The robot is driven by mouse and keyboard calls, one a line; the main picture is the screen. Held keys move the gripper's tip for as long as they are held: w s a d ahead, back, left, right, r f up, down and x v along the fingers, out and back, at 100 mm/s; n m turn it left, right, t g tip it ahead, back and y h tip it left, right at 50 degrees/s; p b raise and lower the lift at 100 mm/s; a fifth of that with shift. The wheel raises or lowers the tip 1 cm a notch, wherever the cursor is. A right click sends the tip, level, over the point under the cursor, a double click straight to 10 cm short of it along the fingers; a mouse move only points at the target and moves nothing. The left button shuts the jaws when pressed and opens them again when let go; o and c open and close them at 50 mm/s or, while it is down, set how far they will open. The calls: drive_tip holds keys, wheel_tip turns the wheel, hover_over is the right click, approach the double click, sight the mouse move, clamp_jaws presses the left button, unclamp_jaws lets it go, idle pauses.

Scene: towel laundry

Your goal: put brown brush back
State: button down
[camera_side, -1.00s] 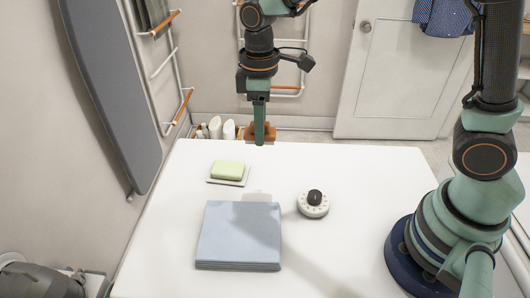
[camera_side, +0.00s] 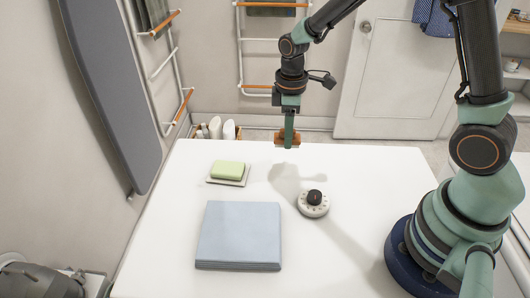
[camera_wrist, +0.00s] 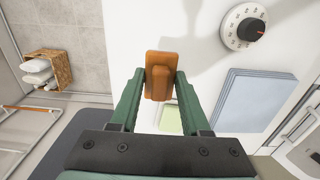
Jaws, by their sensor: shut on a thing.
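My gripper (camera_side: 288,143) is shut on the brown brush (camera_side: 281,138) and holds it in the air above the far edge of the table. In the side view one green finger hides part of the brush. In the wrist view the orange-brown brush (camera_wrist: 161,68) sits between the two green fingertips (camera_wrist: 160,82). The brush's underside is hidden from view.
On the white table (camera_side: 350,240) lie a folded blue towel stack (camera_side: 238,235), a green soap bar (camera_side: 228,170) on a white dish, and a white dial timer (camera_side: 313,204). A basket with white bottles (camera_side: 222,130) stands behind the table.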

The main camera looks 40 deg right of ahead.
sight(286, 165)
drive_tip(key=shift+f, duration=3.6)
drive_tip(key=shift+f, duration=0.1)
drive_tip(key=shift+c, duration=1.9)
unclamp_jaws()
wheel_tip(286, 165, up, 12)
drive_tip(key=shift+r, duration=0.25)
drive_tip(key=s+d+r+m+t, duration=0.1)
drive_tip(key=s+r+m+t, duration=0.4)
drive_tip(key=s+r+m, duration=0.4)
drive_tip(key=shift+s+d+r+t, duration=0.35)
drive_tip(key=shift+s+r, duration=0.45)
drive_tip(key=shift+r, duration=0.6)
